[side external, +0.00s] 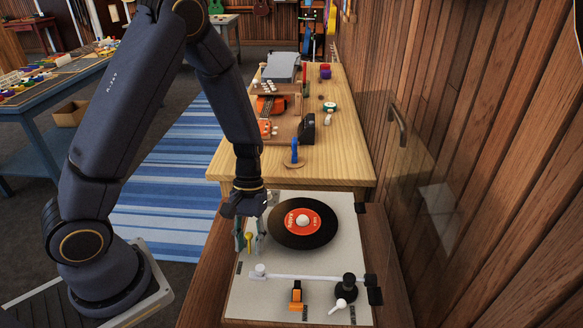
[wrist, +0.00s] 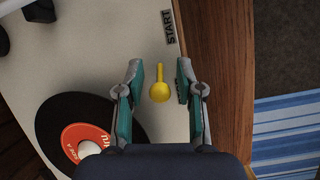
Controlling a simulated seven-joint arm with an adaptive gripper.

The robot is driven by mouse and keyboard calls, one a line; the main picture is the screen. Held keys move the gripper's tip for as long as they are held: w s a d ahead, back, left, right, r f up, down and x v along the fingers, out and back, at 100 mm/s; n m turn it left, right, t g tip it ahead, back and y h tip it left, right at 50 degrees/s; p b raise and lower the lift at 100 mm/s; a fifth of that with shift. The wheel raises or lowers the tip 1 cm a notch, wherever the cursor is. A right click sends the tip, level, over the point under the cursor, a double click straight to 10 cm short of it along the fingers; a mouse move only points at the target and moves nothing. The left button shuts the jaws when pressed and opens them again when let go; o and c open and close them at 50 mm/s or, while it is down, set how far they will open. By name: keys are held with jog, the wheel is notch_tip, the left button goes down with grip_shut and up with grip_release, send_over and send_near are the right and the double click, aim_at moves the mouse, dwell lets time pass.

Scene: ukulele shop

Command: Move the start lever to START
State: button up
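The start lever (wrist: 160,88) is yellow, with a round end and a thin stem. In the wrist view it lies between my two fingers, apart from both, with its stem pointing toward the START label (wrist: 169,27). My gripper (wrist: 159,80) is open around it, with teal pads on the fingers. In the side view the yellow lever (side external: 249,242) shows at the left edge of the pale turntable deck (side external: 240,300), and my gripper (side external: 250,240) reaches down over it. I cannot tell the exact height of the fingertips.
A black record with a red label (side external: 303,222) lies right of my gripper. A white tonearm (side external: 305,277), an orange switch (side external: 296,294) and a white-tipped knob (side external: 339,305) are at the near side. A wooden bench (side external: 330,170) with several items stands behind.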

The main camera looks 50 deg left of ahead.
grip_shut()
jog(key=shift+d, duration=0.1)
dwell(0.5)
jog(key=shift+s+d+r+t+y, duration=0.1)
jog(key=shift+s+d+t+y, duration=0.1)
jog(key=shift+t+y, duration=0.4)
jog(key=shift+s+d+r+t+y, duration=0.1)
jog(key=shift+s+t+y, duration=0.05)
jog(key=shift+t+y, duration=0.45)
jog(key=shift+s+d+f+t+y, duration=0.1)
jog(key=shift+s+d+t+y, duration=0.1)
jog(key=shift+t+y, duration=0.6)
